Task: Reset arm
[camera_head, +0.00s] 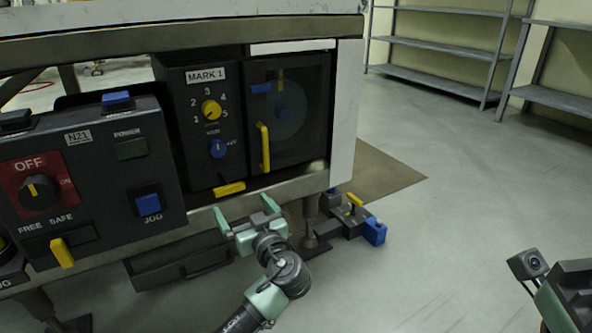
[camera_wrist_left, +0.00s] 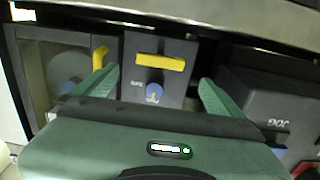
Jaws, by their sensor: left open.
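My left gripper (camera_head: 245,212) is open and empty, in front of and below the MARK 1 panel (camera_head: 199,165) in the head view. In the left wrist view, its two green fingers (camera_wrist_left: 157,78) stand apart, with a yellow bar handle (camera_wrist_left: 160,63) and a blue knob (camera_wrist_left: 154,94) beyond the gap. The same yellow bar handle (camera_head: 229,188) shows in the head view just above the fingers, apart from them as far as I can tell. Part of my right arm (camera_head: 560,295) shows at the lower right; its fingers are out of frame.
The N21 control box (camera_head: 105,180), with an OFF dial and blue buttons, stands left of the panel. A glazed door (camera_head: 290,110) with a yellow handle is to the right. A blue-ended fixture (camera_head: 372,232) is low beside the bench leg. Open floor (camera_head: 450,190) lies right.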

